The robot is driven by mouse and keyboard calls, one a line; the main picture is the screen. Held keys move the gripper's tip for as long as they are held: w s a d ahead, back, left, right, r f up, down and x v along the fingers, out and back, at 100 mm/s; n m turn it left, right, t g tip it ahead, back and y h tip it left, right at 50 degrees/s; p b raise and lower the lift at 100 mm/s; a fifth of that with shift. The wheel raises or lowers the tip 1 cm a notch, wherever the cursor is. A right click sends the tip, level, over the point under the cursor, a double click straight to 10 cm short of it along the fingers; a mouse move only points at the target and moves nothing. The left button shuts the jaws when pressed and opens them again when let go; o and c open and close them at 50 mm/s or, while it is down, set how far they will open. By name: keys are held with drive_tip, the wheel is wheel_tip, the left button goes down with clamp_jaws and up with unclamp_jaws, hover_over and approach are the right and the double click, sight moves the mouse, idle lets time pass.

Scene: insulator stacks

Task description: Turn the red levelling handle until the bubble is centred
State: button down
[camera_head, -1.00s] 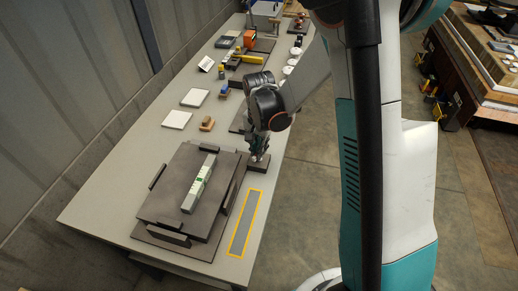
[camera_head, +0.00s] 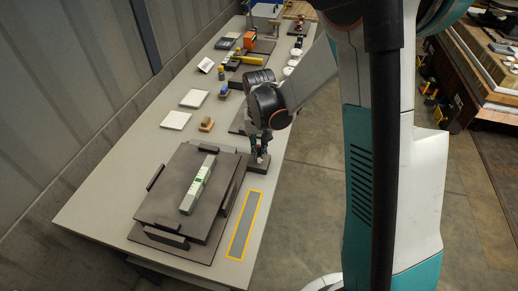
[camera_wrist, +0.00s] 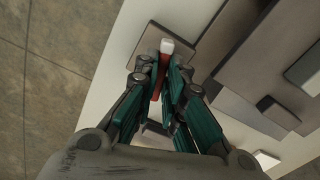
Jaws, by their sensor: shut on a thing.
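A dark square levelling plate (camera_head: 165,202) sits at the near end of the bench. A pale spirit level (camera_head: 198,184) with a green vial lies across it; the bubble is too small to read. My gripper (camera_head: 261,152) points down at a small dark block (camera_head: 259,167) beside the plate's right side. In the wrist view my gripper (camera_wrist: 163,68) is shut on the red handle (camera_wrist: 157,80), which has a white end (camera_wrist: 167,46). The fingers hide part of the handle.
Dark raised bars (camera_head: 166,236) stand along the plate's edges. A yellow-bordered grey strip (camera_head: 244,226) lies on the bench nearer the front. White tiles (camera_head: 176,120), a small brown block (camera_head: 206,124) and other items stand farther along. The bench's right edge is close to my gripper.

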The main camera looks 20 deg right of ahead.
sight(259, 152)
idle(0.4)
drive_tip(key=c, duration=1.7)
unclamp_jaws()
drive_tip(key=shift+r, duration=0.15)
wheel_tip(259, 152, up, 12)
drive_tip(key=shift+f, duration=0.1)
